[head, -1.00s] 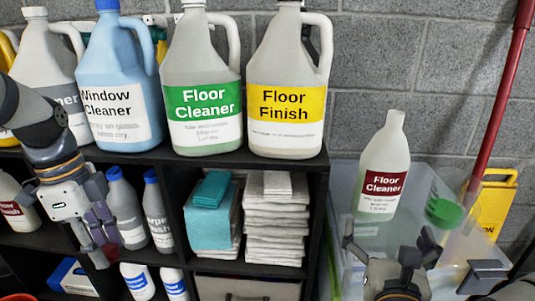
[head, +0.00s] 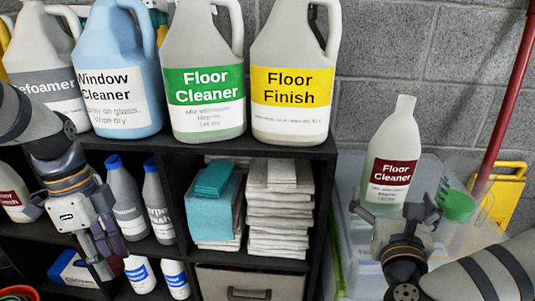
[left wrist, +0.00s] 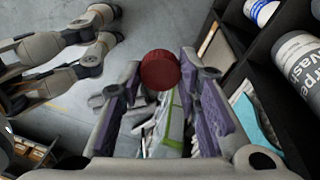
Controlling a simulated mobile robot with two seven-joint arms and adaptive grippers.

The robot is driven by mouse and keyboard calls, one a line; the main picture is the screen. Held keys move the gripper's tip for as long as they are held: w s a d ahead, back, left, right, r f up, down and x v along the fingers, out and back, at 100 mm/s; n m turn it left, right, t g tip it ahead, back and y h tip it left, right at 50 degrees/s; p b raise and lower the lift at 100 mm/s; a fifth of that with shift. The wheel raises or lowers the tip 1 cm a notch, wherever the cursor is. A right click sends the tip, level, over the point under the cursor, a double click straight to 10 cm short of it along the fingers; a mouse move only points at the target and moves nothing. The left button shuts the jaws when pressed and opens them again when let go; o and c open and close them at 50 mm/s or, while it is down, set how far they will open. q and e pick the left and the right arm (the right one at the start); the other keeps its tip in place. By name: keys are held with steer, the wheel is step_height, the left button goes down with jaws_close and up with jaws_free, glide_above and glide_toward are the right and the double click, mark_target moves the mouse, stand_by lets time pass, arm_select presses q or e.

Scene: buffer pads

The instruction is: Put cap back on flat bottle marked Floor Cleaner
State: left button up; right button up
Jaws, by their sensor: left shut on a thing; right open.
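The flat bottle marked Floor Cleaner (head: 396,140) has a dark red label and a bare, uncapped neck. It stands upright at the right, by a translucent bin. My right gripper (head: 400,205) is open, with its fingers in front of the bottle's lower part; I cannot tell whether they touch it. My left gripper (head: 112,265) hangs before the lower shelf at the left, shut on a dark red cap. The cap (left wrist: 160,70) shows clearly between the fingertips in the left wrist view.
A jug with a green Floor Cleaner label (head: 205,85) and other jugs line the shelf top. Folded cloths (head: 278,215) fill a compartment. A green cup (head: 457,205) sits right of the right gripper, by a yellow sign (head: 505,190) and a red pole (head: 500,120).

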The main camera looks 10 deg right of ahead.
arm_select(q)
steer(key=shift+r, duration=0.5)
arm_select(e)
steer(key=x, duration=0.5)
steer(key=shift+w+a, duration=0.2)
steer(key=shift+w, duration=0.05)
steer(key=shift+c, duration=0.2)
